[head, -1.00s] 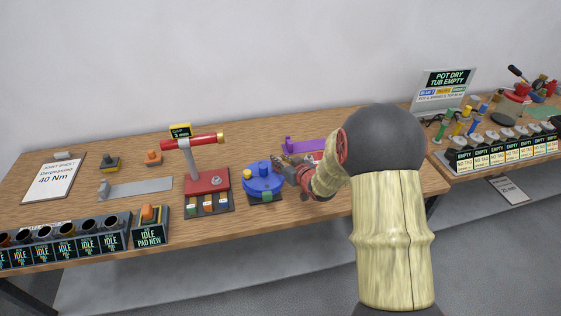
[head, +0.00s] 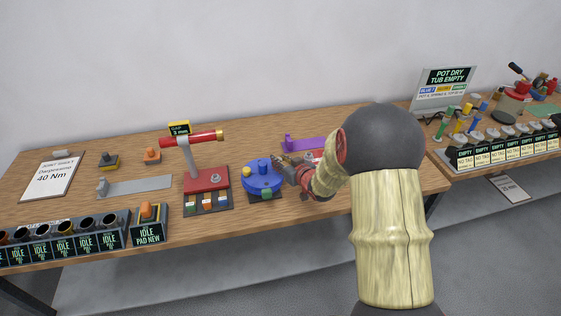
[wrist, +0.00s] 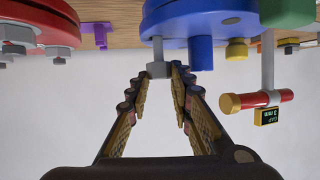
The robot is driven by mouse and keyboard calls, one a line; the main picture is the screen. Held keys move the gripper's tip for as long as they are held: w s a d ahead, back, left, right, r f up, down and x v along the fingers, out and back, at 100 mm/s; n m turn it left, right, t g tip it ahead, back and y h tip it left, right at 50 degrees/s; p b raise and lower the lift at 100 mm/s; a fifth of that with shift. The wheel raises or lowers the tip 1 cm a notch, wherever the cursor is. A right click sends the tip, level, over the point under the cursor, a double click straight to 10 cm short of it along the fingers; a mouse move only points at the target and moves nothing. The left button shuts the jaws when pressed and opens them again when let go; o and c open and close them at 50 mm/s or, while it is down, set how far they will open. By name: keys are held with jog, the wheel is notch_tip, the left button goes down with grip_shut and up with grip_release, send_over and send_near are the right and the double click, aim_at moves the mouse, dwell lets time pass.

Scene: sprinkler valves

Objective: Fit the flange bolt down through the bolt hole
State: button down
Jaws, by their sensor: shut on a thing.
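The blue round flange (head: 263,184) stands on the table with blue and yellow posts on top. It also shows at the top of the wrist view (wrist: 180,20), which looks upside down. My gripper (head: 281,160) is at the flange's right side in the head view. In the wrist view its fingertips (wrist: 160,78) are closed around the grey hex head of the flange bolt (wrist: 157,62). The bolt's shank points to the flange's edge and overlaps it. The bolt hole is hidden, so I cannot tell whether the shank is in it.
A red stand with a red and yellow bar (head: 205,180) stands just left of the flange. A purple bracket (head: 305,144) lies behind my gripper. A red disc with grey bolts (wrist: 35,30) is close by in the wrist view.

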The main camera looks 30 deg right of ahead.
jog(key=shift+a, duration=0.1)
jog(key=shift+r+p, duration=0.6)
jog(key=shift+r, duration=0.1)
jog(key=shift+a, duration=0.1)
dwell(0.5)
jog(key=shift+f+b, duration=0.55)
jog(key=shift+f, duration=0.1)
dwell(0.6)
jog(key=shift+r, duration=0.1)
jog(key=shift+r+p, duration=0.45)
jog(key=shift+r, duration=0.05)
dwell(0.7)
jog(key=shift+s+f+b, duration=0.1)
jog(key=shift+f+b, duration=0.45)
jog(key=shift+f, duration=0.2)
dwell(0.7)
